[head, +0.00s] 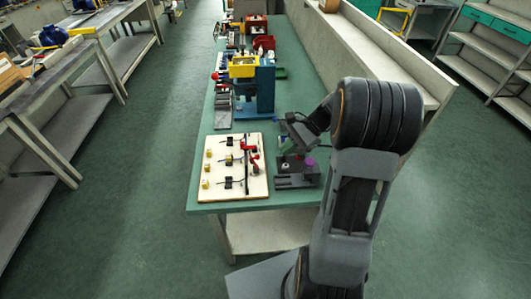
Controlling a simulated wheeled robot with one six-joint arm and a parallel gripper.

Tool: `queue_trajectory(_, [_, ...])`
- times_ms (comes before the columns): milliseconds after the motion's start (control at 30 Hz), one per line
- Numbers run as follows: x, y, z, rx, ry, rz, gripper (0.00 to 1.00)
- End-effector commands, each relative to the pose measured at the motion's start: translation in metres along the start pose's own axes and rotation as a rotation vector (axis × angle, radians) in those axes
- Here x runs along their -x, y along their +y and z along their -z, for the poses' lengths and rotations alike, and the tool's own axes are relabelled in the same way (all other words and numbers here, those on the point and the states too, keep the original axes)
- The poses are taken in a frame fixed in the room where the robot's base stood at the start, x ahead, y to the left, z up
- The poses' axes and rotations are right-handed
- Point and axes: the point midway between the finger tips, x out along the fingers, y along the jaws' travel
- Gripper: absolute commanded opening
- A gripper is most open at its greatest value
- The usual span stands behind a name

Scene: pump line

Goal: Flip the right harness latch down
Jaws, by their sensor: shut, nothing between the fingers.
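A cream board (217,192) lies at the near end of the green table. It carries yellow blocks (206,168) on its left side and several black fittings (229,160) with cables. A red part (249,149) stands toward its right side. I cannot tell for sure which part is the right harness latch, or whether it is up or down; the parts are too small. My gripper (288,136) is at the end of my arm, to the right of the board and apart from it. It is shut and empty, and its fingers are small and partly hidden.
A dark grey fixture (296,179) with a purple knob (309,162) stands right of the board, below my gripper. A blue machine with a yellow top (243,68) stands farther back. A low wall (370,50) runs along the table's right. The table's near left corner is bare.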

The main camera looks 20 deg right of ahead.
Motion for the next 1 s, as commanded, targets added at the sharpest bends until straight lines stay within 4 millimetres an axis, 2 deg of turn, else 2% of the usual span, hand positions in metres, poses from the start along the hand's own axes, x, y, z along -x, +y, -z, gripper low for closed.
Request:
queue_trajectory(33, [0.005,-0.003,0.014,-0.072,-0.052,0.038,0.0])
queue_trajectory(200, [0.02,-0.011,0.051,-0.255,-0.206,0.151,0.0])
queue_trajectory(400, [0.031,-0.012,0.078,-0.372,-0.32,0.232,0.0])
queue_trajectory(600, [0.035,-0.012,0.088,-0.412,-0.362,0.263,0.0])
queue_trajectory(1000, [0.034,-0.012,0.088,-0.413,-0.364,0.264,0.0])
